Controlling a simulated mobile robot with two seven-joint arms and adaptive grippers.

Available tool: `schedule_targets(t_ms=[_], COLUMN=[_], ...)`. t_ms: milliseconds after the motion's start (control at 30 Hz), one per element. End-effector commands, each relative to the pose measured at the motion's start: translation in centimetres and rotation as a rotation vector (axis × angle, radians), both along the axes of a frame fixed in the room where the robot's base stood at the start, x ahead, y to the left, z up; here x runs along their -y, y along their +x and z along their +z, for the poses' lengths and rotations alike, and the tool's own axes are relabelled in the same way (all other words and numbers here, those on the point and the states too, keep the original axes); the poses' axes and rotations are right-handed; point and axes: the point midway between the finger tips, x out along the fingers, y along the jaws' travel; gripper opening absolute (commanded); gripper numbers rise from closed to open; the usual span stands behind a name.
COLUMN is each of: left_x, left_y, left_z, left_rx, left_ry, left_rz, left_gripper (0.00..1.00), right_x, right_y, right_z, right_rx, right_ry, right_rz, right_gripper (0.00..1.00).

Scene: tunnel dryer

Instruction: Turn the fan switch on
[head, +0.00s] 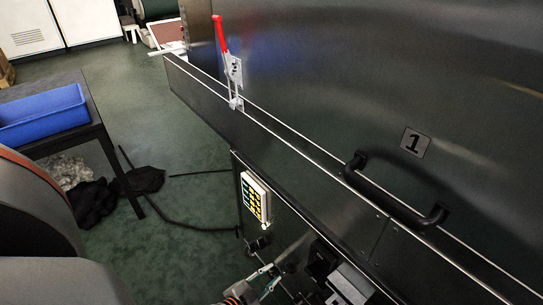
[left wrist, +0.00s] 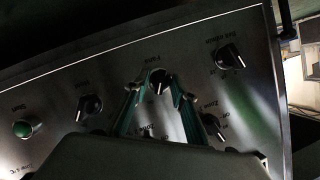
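The control panel (left wrist: 60,75) fills the left wrist view, with its labels upside down and small. A black rotary switch (left wrist: 160,83) with a pale pointer mark sits at the middle; its label seems to read FAN. My left gripper (left wrist: 154,88) has its greenish fingers apart, one on each side of this switch; I cannot tell whether they touch it. In the head view the left gripper (head: 268,278) is at the bottom, beside the dryer's lower front, and the switch cannot be made out there. My right gripper is not in view.
Other black knobs (left wrist: 231,56) and a green button (left wrist: 24,129) are close by on the panel. A blue bin (head: 42,115) stands on a table at left.

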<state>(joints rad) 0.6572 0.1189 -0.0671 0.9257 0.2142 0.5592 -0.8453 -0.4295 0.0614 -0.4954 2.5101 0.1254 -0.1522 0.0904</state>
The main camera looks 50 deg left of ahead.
Motion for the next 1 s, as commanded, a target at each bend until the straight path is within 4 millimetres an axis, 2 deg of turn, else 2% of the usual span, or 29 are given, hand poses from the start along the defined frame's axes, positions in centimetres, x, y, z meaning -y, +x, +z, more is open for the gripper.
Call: schedule_targets(t_ms=[233,333,533,733,1000], left_x=[0.00,-0.01,0.07,0.17,0.07], left_y=[0.14,0.13,0.06,-0.14,0.09], left_z=[0.08,0.07,-0.04,-0.38,-0.02], left_rx=[0.001,0.001,0.002,0.009,0.016], left_ry=[0.000,0.000,0.016,0.142,0.194], left_rz=[0.000,0.000,0.001,0.003,0.000], left_gripper=[0.26,0.00,0.00,0.00,0.00], right_x=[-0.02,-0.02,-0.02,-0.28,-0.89], right_y=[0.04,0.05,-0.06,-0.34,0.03], right_z=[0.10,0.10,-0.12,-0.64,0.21], right_rx=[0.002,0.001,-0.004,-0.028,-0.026], right_ry=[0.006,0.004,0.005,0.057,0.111], right_rz=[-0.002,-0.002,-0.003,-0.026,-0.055], right_gripper=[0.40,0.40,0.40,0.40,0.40])
